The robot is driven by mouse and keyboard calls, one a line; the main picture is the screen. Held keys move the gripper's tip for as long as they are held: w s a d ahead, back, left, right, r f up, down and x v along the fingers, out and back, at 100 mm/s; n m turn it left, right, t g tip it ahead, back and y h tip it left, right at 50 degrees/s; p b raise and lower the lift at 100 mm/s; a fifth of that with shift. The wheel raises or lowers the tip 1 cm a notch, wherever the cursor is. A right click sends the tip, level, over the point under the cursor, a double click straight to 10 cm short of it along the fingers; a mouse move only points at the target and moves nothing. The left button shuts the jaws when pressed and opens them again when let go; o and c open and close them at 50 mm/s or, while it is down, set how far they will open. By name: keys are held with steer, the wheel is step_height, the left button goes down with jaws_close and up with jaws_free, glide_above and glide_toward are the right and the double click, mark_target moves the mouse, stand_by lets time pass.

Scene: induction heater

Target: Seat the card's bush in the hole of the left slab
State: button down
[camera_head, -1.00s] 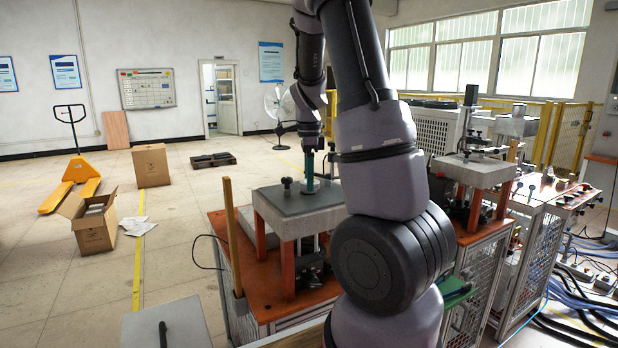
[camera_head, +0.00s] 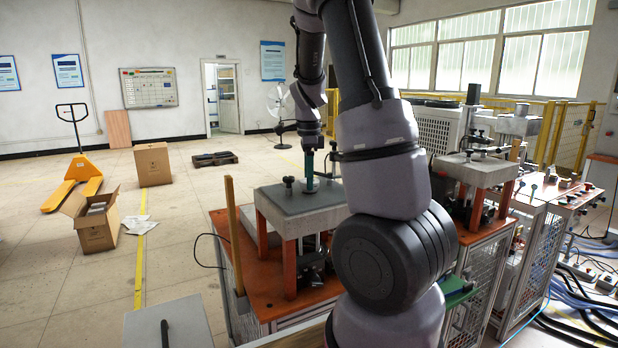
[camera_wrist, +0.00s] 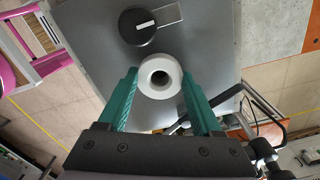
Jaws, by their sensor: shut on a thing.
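The left slab (camera_head: 275,202) is a grey plate on orange legs, and its top fills much of the wrist view (camera_wrist: 95,45). My gripper (camera_head: 309,188) points down over this slab. In the wrist view, its teal fingers (camera_wrist: 160,76) are shut on a pale grey ring-shaped bush (camera_wrist: 160,91) with a dark bore. The slab's hole is not visible. I cannot tell whether the bush's lower end is above the slab, touching it or in a hole. No card can be made out clearly.
A black knob (camera_wrist: 138,27) with a white mark stands on the slab close to the bush; it also shows in the head view (camera_head: 289,181). A second slab (camera_head: 478,170) with a fixture stands to the right. A wooden post (camera_head: 233,235) rises at the left slab's near left.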

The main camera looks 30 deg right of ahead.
steer(key=shift+f, duration=0.15)
steer(key=shift+f, duration=0.6)
jaws_free()
steer(key=shift+r, duration=0.1)
step_height(320, 180, up, 11)
steer(key=shift+f, duration=0.2)
stand_by(0.6)
